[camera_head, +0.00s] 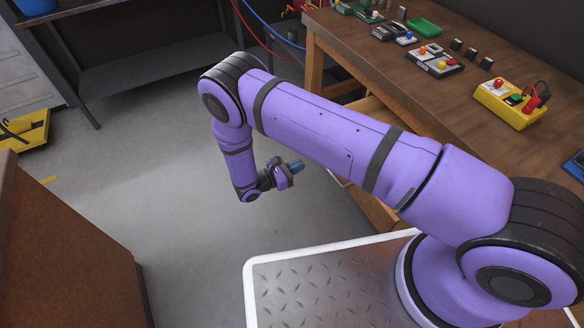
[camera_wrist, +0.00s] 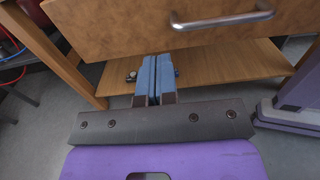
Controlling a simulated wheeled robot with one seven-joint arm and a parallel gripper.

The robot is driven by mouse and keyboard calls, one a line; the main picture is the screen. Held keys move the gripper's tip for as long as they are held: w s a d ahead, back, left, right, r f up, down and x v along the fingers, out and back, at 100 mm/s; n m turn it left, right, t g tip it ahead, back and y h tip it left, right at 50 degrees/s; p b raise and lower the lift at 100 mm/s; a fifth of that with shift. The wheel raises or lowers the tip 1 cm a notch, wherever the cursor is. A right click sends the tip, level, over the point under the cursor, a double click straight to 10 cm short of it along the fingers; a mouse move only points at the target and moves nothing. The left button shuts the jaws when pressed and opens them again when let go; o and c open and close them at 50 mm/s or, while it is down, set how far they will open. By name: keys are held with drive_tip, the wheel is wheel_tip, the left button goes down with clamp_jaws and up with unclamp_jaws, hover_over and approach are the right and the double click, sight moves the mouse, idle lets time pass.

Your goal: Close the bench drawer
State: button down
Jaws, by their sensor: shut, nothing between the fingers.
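The bench drawer's wooden front (camera_wrist: 110,30) fills the top of the wrist view, with a curved metal handle (camera_wrist: 222,18) right of centre. The front stands forward of the bench legs, so the drawer looks pulled out; how far I cannot tell. The workbench (camera_head: 450,85) is at right in the head view. A pale wood part (camera_head: 372,112) under its top may be the drawer, mostly hidden by my arm. My gripper (camera_head: 297,166) is shut and empty, left of the bench. In the wrist view its blue fingers (camera_wrist: 154,72) point below the drawer front's lower edge.
A lower wooden shelf (camera_wrist: 215,64) lies under the drawer. Control boxes, including a yellow one (camera_head: 510,103), stand on the bench top. A brown cabinet (camera_head: 60,250) stands at lower left. Grey floor (camera_head: 185,190) is clear between it and my arm.

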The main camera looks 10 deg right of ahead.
drive_tip(key=x, duration=0.9)
drive_tip(key=shift+d, duration=0.15)
drive_tip(key=x, duration=2.6)
drive_tip(key=shift+f, duration=0.15)
drive_tip(key=shift+w+d, duration=0.25)
drive_tip(key=shift+d, duration=0.3)
drive_tip(key=shift+d+r, duration=0.1)
drive_tip(key=shift+r, duration=0.1)
drive_tip(key=shift+a+f, duration=0.1)
drive_tip(key=shift+a, duration=0.35)
drive_tip(key=v, duration=1.4)
drive_tip(key=shift+s, duration=0.1)
